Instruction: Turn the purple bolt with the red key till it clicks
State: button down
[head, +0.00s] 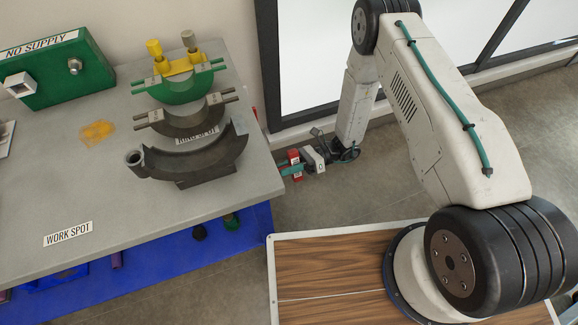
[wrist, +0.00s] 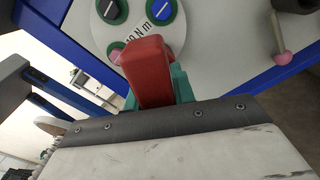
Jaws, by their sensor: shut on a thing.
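My gripper (head: 292,169) is beyond the bench's right edge in the head view. Its green fingers are shut on the red key (head: 295,158). In the wrist view the red key (wrist: 150,70) sticks out ahead, between the fingers. Ahead of it is a light plate with round green-rimmed discs. The key covers part of a pink disc (wrist: 117,52) and the "N m" lettering. I cannot tell whether the key touches anything.
A disc with a dark centre (wrist: 112,11) is at upper left in the wrist view. A pink ball knob (wrist: 282,57) hangs at right. The grey bench (head: 95,195) holds curved clamp parts (head: 190,155) near its right edge. Open floor lies right of the bench.

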jog(key=shift+a, duration=0.2)
dwell(0.4)
jog(key=m, duration=0.3)
dwell(0.3)
jog(key=shift+m, duration=1.5)
